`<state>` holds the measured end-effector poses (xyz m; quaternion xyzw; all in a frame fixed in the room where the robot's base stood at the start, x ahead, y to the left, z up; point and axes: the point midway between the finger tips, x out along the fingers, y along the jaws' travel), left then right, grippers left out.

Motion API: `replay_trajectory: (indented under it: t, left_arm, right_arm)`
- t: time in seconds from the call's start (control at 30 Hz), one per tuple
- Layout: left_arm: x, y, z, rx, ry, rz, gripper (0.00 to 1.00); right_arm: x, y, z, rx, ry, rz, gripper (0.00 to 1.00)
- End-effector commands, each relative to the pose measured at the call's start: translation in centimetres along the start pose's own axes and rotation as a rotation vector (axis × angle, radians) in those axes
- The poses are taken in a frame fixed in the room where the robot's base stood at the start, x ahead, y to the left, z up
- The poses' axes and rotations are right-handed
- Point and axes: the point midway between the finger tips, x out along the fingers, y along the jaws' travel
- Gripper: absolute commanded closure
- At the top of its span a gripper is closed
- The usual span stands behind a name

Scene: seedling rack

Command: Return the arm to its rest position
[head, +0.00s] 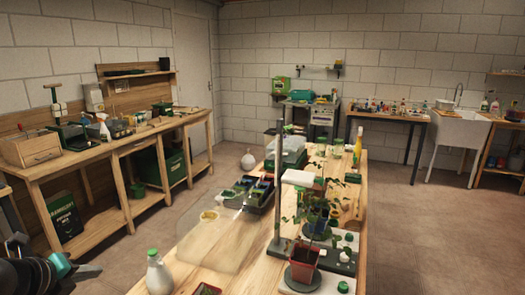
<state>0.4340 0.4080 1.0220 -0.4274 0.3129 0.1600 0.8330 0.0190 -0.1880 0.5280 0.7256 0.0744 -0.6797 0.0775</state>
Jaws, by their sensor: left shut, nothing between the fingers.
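My left gripper (85,271) is at the lower left corner of the head view, with part of my dark arm behind it. It is shut and holds nothing. It hangs left of the near end of the wooden table (190,262), apart from the table and everything on it. My right gripper is not in view.
On the table stand a white bottle with a green cap (159,273), a dark seedling tray (262,193), a red pot (303,262) and a stand with a white top (298,178). A wooden workbench (110,150) runs along the left wall. Floor is clear between them.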

Motion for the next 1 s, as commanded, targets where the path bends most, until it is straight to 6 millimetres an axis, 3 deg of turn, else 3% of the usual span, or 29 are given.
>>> replay_trajectory:
  t: [0.1, 0.2, 0.37, 0.53, 0.67, 0.77, 0.87, 1.0]
  left_arm:
    - [1.4, 2.9, 1.1, -0.145, -0.045, 0.005, 1.0]
    - [2.7, 6.2, 1.7, -0.288, -0.088, 0.016, 1.0]
    - [4.8, 13.4, 1.2, -0.552, -0.161, 0.057, 1.0]
    - [6.8, 21.6, -2.4, -0.829, -0.226, 0.126, 1.0]
    - [7.9, 27.7, -7.4, -1.033, -0.266, 0.199, 1.0]
    - [8.4, 31.9, -12.5, -1.182, -0.29, 0.266, 1.0]
    - [8.7, 35.4, -18.6, -1.326, -0.308, 0.342, 1.0]
    - [8.2, 39.0, -28.6, -1.513, -0.325, 0.469, 1.0]
  right_arm:
    - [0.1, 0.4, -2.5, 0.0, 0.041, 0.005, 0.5]
    - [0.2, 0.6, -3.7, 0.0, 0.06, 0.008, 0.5]
    - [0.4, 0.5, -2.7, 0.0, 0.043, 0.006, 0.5]
    - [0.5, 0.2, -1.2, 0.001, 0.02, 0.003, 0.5]
    - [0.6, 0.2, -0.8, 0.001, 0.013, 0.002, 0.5]
    - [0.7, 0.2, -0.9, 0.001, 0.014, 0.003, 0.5]
    - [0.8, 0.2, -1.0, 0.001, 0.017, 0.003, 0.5]
    - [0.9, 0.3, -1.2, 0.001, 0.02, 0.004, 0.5]
